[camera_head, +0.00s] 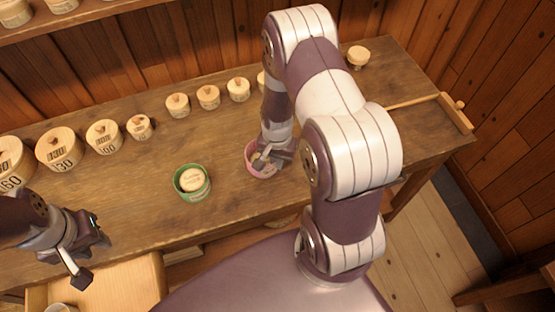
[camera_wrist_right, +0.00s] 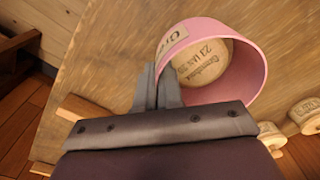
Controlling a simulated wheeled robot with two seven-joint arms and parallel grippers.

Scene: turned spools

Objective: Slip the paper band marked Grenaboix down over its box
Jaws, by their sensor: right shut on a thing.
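My left gripper (camera_head: 92,258) is open and empty at the table's front left.
A green band (camera_head: 193,195) surrounds another round box (camera_head: 193,179) to the left. Several lidded wooden boxes (camera_head: 60,148) line the back. A wooden rod with a crosspiece (camera_head: 455,112) lies at the right. An open drawer (camera_head: 125,285) juts out at front left. The table's front middle (camera_head: 130,195) is clear.

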